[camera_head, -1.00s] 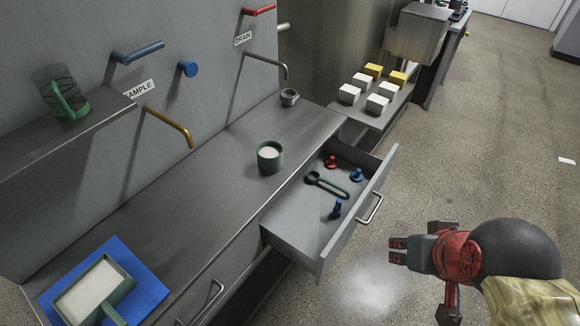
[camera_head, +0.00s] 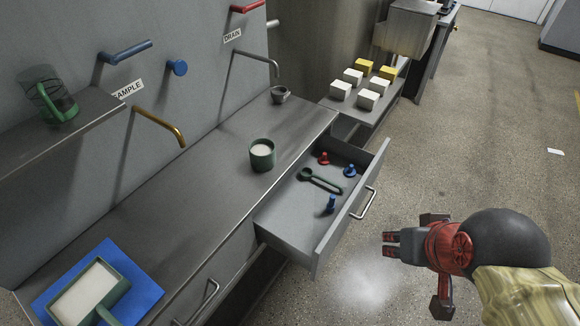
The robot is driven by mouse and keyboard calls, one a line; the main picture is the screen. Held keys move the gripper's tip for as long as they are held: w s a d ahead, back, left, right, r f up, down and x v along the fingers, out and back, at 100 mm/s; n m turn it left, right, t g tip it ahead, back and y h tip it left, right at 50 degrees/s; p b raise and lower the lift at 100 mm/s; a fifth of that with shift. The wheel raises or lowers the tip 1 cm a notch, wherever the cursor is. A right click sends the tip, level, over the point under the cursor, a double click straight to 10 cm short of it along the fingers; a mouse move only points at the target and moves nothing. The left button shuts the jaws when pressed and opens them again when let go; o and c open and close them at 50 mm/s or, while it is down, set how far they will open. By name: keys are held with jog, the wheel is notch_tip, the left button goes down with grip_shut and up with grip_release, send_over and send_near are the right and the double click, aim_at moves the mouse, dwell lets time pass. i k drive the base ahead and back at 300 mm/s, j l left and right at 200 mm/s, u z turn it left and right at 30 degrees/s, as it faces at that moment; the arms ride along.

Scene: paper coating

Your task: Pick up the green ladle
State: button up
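The green ladle (camera_head: 322,181) lies flat in the open drawer (camera_head: 290,216), its round bowl towards the left and its handle pointing right. My gripper (camera_head: 386,244) is to the right of the drawer, outside it and apart from the ladle, with its fingers pointing left. The fingers are small in the view, and whether they are open or shut is unclear. I see nothing held between them.
The drawer handle (camera_head: 363,204) faces my gripper. A green cup (camera_head: 262,156) stands on the counter (camera_head: 195,190).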

aim_at(306, 173)
jog(key=i+l+z, duration=0.15)
jog(key=i+l, duration=0.15)
jog(key=i, duration=0.2)
jog(key=i+l+z, duration=0.1)
jog(key=i+l, duration=0.15)
jog(key=i, duration=0.25)
